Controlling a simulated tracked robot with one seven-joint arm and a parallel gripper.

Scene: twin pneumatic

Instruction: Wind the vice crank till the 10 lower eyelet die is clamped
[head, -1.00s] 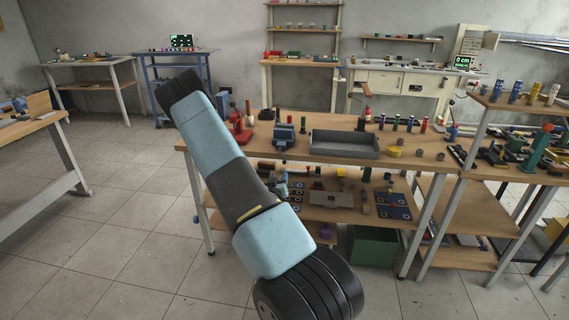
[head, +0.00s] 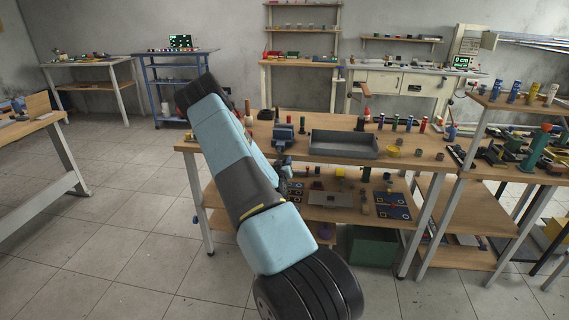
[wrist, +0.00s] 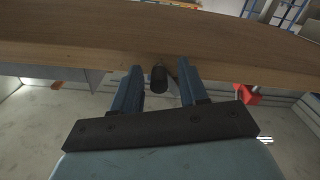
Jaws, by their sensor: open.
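A blue vice (head: 283,132) stands near the front edge of the middle workbench, left of the grey tray. In the wrist view a dark cylindrical grip (wrist: 158,79), which looks like the vice crank's handle, lies between the two blue fingers of my gripper (wrist: 159,72). The fingers are apart, with a visible gap on each side of the grip. In the head view my own arm hides part of the bench left of the vice. I cannot make out the 10 lower eyelet die or how it sits in the jaws.
The wooden bench edge (wrist: 60,58) runs across the wrist view close beyond the fingers. A red object (wrist: 247,95) is to the right there. On the bench are a grey tray (head: 345,153) and several small parts. A lower shelf (head: 325,212) holds more items.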

